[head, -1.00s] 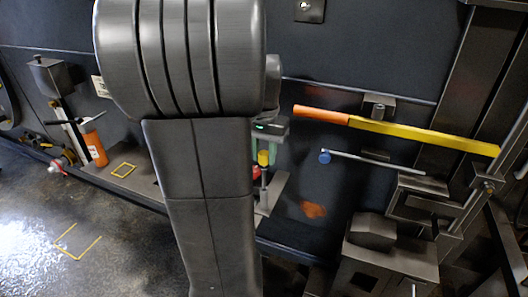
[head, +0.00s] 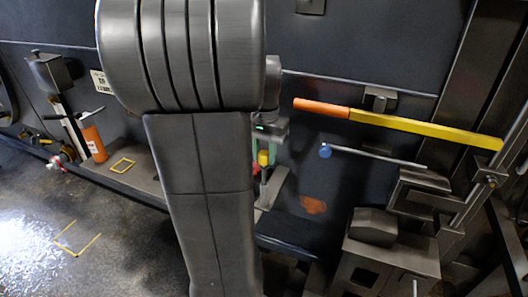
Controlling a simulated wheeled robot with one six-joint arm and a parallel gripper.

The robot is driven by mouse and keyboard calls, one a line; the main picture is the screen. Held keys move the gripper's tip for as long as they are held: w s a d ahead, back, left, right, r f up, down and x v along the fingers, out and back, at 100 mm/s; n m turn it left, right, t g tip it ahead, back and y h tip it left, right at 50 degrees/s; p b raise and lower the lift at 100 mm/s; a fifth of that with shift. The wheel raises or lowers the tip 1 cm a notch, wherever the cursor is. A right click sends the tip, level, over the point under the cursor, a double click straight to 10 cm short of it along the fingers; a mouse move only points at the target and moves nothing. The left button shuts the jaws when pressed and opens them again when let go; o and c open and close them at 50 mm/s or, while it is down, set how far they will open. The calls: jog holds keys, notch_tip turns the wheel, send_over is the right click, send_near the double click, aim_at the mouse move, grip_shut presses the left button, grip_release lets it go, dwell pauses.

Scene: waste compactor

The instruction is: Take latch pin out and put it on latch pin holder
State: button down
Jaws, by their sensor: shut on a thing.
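My gripper (head: 264,153) shows just right of my arm, partly hidden by it, pointing down with pale green fingers. It is shut on a yellow-topped pin (head: 263,159), which seems to be the latch pin. A dark shaft shows below the yellow top. I cannot tell whether its lower end sits in anything, and I cannot make out the latch pin holder for certain. A thin metal rod with a blue knob (head: 325,151) lies right of the gripper, apart from it.
A long yellow bar with an orange grip (head: 400,125) runs across the dark wall on the right. Metal latch blocks (head: 420,190) stand below its far end. An orange cylinder (head: 94,143) stands at the left on a ledge by the wall. The floor at lower left is clear.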

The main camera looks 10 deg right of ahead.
aim_at(264, 171)
jog(key=shift+f+b, duration=1.85)
jog(key=shift+f, duration=1.15)
jog(key=c, duration=1)
grip_release()
jog(key=shift+c, duration=0.5)
notch_tip(264, 171, up, 7)
jog(key=p, duration=0.6)
jog(key=shift+r, duration=0.1)
jog(key=shift+f, duration=0.2)
notch_tip(264, 171, down, 7)
jog(key=b, duration=0.6)
jog(key=shift+r, duration=0.25)
